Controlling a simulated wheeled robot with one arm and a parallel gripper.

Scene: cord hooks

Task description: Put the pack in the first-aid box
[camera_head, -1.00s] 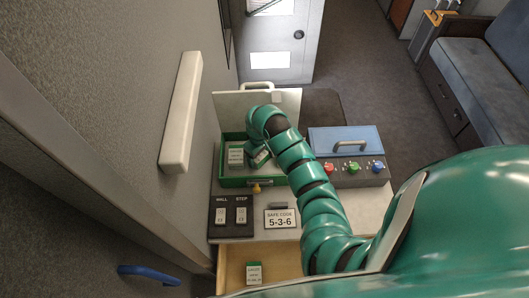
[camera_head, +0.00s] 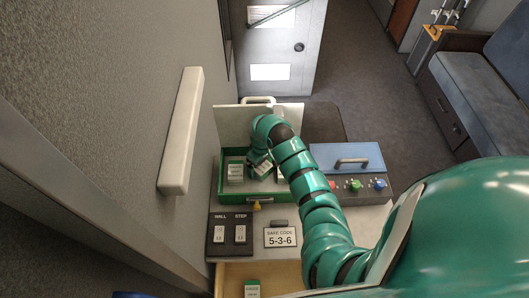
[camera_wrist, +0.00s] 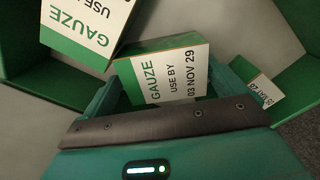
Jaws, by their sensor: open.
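The first-aid box (camera_head: 231,197) is green and stands open on the counter, its pale lid (camera_head: 232,121) raised behind. My gripper (camera_wrist: 172,88) is inside or just over the box, jaws open. A white-and-green gauze pack (camera_wrist: 168,72), labelled use by 03 NOV 29, sits between the open jaws; it shows tilted at my gripper in the head view (camera_head: 262,168). Another gauze pack (camera_head: 235,173) is at the box's left; a pack (camera_head: 282,173) is partly hidden by my arm on the right. Whether the pack between the jaws touches the floor is unclear.
An open drawer (camera_head: 233,279) below holds another gauze pack (camera_head: 252,288). A switch panel (camera_head: 230,234) and safe-code sign (camera_head: 281,237) lie in front of the box. A blue-lidded button console (camera_head: 347,157) is right. A white wall rail (camera_head: 180,130) is left.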

